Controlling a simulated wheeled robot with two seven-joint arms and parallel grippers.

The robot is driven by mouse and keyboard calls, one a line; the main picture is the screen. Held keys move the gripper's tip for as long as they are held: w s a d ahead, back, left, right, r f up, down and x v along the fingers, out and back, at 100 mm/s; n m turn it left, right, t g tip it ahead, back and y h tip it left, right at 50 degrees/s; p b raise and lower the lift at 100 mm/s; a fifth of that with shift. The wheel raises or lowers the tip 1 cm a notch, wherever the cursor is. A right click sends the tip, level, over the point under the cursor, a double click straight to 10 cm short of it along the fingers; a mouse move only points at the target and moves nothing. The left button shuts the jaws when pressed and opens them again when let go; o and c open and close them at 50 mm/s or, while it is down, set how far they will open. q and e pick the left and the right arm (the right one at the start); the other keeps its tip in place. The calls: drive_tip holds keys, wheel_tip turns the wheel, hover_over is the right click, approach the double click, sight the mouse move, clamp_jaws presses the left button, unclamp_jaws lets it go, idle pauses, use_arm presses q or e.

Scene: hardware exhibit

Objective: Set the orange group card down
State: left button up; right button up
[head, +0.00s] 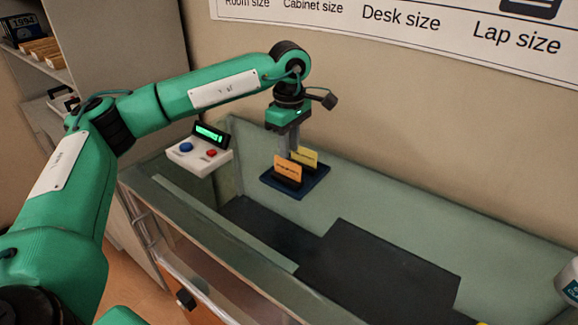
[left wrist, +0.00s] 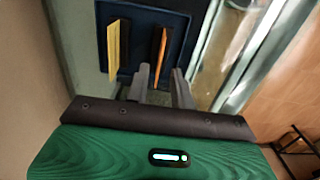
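The orange card (head: 288,168) stands upright in a dark holder on a small navy tray (head: 312,185). A yellow card (head: 306,156) stands in its own holder just behind it. My left gripper (head: 289,150) points down over the tray, close to the orange card. In the left wrist view its two grey fingers (left wrist: 160,85) are apart, with the orange card (left wrist: 160,58) seen edge-on between them and gaps on both sides. The yellow card (left wrist: 114,52) is left of the fingers there. My right gripper is not in view.
The green-walled case has dark raised blocks (head: 385,265) inside. A wall with a size chart (head: 400,22) stands behind; shelves (head: 35,45) are at far left.

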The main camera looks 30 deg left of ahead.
use_arm(q)
wheel_tip(320, 180, up, 4)
drive_tip(key=shift+r+b, duration=0.15)
drive_tip(key=shift+b, duration=0.3)
drive_tip(key=shift+r, duration=0.55)
